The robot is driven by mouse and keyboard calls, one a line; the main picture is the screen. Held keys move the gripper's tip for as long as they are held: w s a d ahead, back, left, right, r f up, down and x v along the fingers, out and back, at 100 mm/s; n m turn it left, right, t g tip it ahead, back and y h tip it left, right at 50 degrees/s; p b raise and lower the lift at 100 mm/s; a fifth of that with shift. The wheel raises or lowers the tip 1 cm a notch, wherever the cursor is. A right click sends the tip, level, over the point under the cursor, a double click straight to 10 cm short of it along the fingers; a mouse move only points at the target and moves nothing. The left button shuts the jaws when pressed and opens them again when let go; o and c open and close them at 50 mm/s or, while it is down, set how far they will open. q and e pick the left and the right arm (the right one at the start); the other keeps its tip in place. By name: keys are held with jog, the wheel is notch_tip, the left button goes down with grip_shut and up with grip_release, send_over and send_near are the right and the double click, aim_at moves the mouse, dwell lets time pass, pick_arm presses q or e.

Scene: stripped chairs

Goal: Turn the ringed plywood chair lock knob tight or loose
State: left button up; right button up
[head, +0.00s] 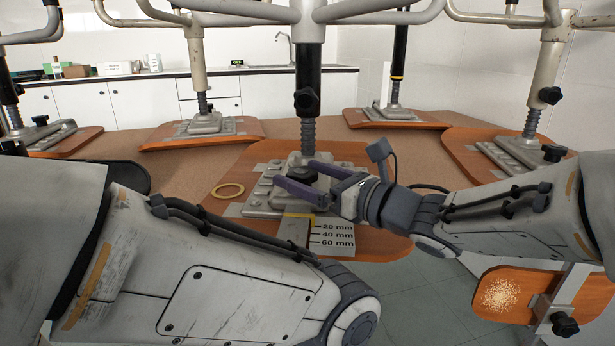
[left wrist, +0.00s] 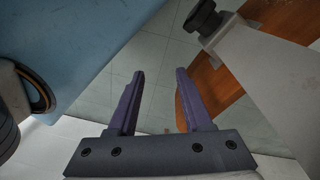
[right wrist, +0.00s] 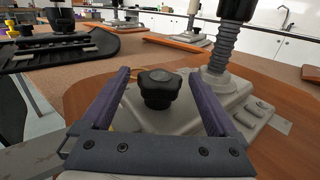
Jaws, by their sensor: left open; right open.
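The middle plywood chair seat (head: 365,243) lies upside down with a yellow ring (head: 228,190) flat near its left side. Its grey mechanism carries a black lock knob (head: 303,174), which also shows in the right wrist view (right wrist: 160,87). My right gripper (head: 296,173) is open, its purple fingers on either side of the knob in the right wrist view (right wrist: 160,90). Whether they touch it cannot be told. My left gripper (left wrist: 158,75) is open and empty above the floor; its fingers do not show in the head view.
A black post (head: 307,65) with another knob rises behind the lock knob. Other upturned chairs surround it. A plywood panel (head: 520,295) hangs at lower right.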

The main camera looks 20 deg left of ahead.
jog(key=shift+a, duration=0.2)
jog(key=c, duration=1.4)
jog(key=shift+w, duration=0.1)
